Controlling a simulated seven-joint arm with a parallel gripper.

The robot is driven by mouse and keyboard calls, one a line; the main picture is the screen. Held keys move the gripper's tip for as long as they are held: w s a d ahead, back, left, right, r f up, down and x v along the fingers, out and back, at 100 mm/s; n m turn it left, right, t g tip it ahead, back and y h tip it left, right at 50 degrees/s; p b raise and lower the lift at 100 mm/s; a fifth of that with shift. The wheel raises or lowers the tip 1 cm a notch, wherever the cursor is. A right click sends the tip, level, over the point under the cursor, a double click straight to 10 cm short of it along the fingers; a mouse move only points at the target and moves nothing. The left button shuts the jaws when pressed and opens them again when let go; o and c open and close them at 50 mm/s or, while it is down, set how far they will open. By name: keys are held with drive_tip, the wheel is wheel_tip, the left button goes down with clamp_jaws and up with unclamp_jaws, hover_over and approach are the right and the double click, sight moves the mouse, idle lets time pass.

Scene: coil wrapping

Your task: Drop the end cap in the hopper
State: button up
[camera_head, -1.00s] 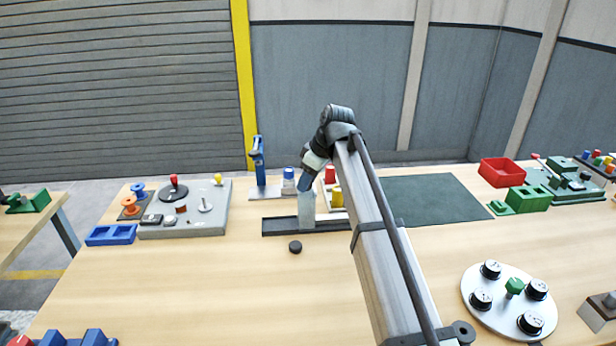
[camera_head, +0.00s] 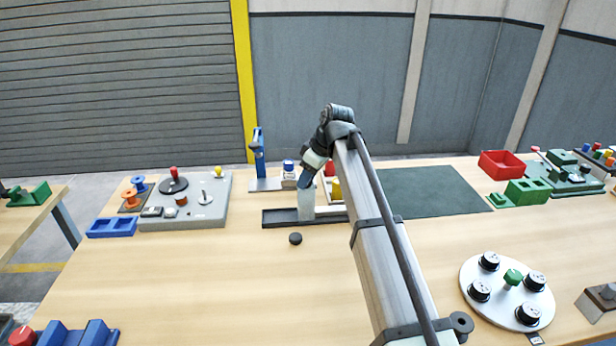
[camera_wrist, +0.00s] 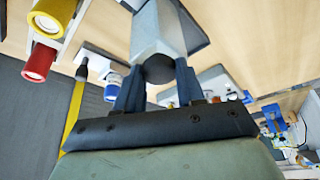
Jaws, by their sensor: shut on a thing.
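My gripper (camera_head: 307,180) points down at the top of a pale grey upright column (camera_head: 306,207), which stands at a long black tray (camera_head: 275,219). I take this column for the hopper. In the wrist view my gripper (camera_wrist: 158,85) is shut on a dark round piece, apparently the end cap (camera_wrist: 159,69), between its two blue-grey fingers. The pale column (camera_wrist: 155,32) lies just beyond the fingertips. I cannot tell whether the cap touches it. A separate black disc (camera_head: 295,239) lies on the table in front of the tray.
A blue upright stand (camera_head: 258,155) is behind the tray. Red and yellow cylinders (camera_wrist: 40,60) are close beside my gripper. A grey board with spools and knobs (camera_head: 212,212) is to the left, a dark green mat (camera_head: 440,196) to the right.

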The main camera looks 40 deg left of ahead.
drive_tip(key=shift+d+f, duration=0.1)
drive_tip(key=shift+f, duration=0.25)
drive_tip(key=o, duration=1.1)
drive_tip(key=shift+s+d+f, duration=0.1)
drive_tip(key=shift+s, duration=0.1)
drive_tip(key=v, duration=1.4)
drive_tip(key=shift+w+a+r, duration=0.3)
drive_tip(key=shift+w+r, duration=0.05)
